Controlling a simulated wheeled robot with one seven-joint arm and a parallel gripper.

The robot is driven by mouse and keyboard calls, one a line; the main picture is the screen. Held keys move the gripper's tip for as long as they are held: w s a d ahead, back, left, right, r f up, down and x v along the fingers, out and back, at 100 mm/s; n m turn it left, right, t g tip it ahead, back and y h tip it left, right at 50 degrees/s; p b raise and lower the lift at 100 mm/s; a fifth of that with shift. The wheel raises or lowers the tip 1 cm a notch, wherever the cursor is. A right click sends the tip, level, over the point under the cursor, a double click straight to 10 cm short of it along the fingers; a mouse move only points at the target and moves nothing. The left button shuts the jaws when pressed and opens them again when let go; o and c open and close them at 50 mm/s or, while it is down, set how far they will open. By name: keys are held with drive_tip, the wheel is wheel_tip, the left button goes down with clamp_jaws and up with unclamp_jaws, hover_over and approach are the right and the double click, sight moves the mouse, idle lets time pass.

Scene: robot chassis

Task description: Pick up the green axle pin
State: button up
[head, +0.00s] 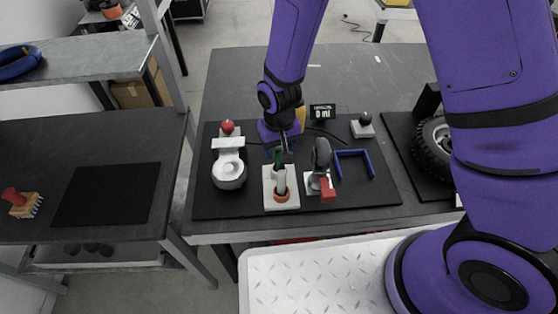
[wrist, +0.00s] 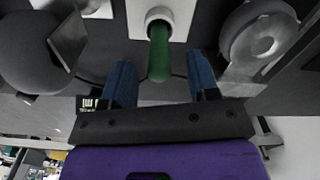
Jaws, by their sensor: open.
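The green axle pin (wrist: 159,52) shows in the wrist view, with one end at a white block (wrist: 140,10). In the head view the pin (head: 277,157) is a small green piece above the white fixture (head: 268,199), partly hidden near my gripper. My gripper (wrist: 162,62) is open, with one blue finger on each side of the pin in the wrist view and visible gaps on both sides. It reaches down from behind the fixture in the head view (head: 280,148). I cannot tell whether the fingertips are level with the pin.
A white device (head: 229,170) stands left of the fixture. A grey wheel-like part with a red block (head: 327,190) stands close on its right, beside a blue U-shaped handle (head: 354,153). A small display (head: 322,111) is behind. The front of the black mat (head: 350,205) is clear.

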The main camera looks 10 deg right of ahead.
sight(279, 156)
drive_tip(key=shift+w+f, duration=0.2)
drive_tip(key=shift+f, duration=1)
drive_tip(key=shift+w+f, duration=0.2)
drive_tip(key=shift+f, duration=0.95)
clamp_jaws()
drive_tip(key=shift+r, duration=0.1)
